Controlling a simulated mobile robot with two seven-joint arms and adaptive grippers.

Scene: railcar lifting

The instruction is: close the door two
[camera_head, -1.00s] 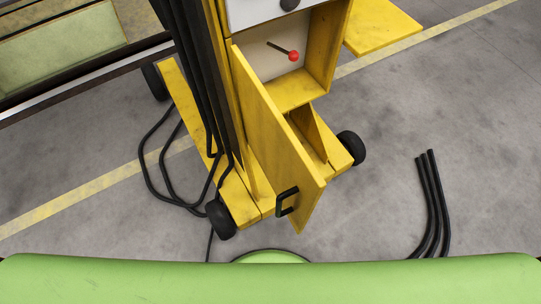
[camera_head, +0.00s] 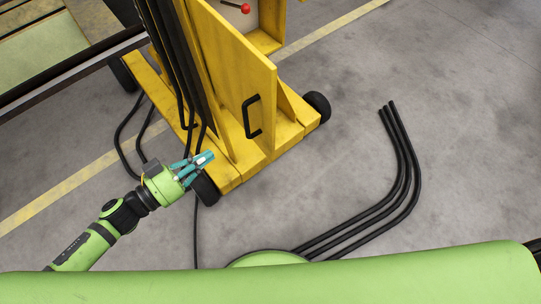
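The yellow door (camera_head: 235,70) stands open on the yellow lifting unit, swung out toward me. Its black bar handle (camera_head: 252,117) is on the face turned to me, near the free edge. The open compartment (camera_head: 266,40) behind it shows only in part at the top, with a red-knobbed lever (camera_head: 245,8). My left gripper (camera_head: 204,159) is left of and below the handle, near the unit's front wheel, apart from the handle. It holds nothing that I can see, and its finger gap is unclear at this angle. My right gripper is out of view.
Black cables (camera_head: 130,135) hang down the unit's left side to the floor, close to my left arm. Thick black tubes (camera_head: 405,175) curve over the floor at right. Black wheels (camera_head: 318,106) support the unit.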

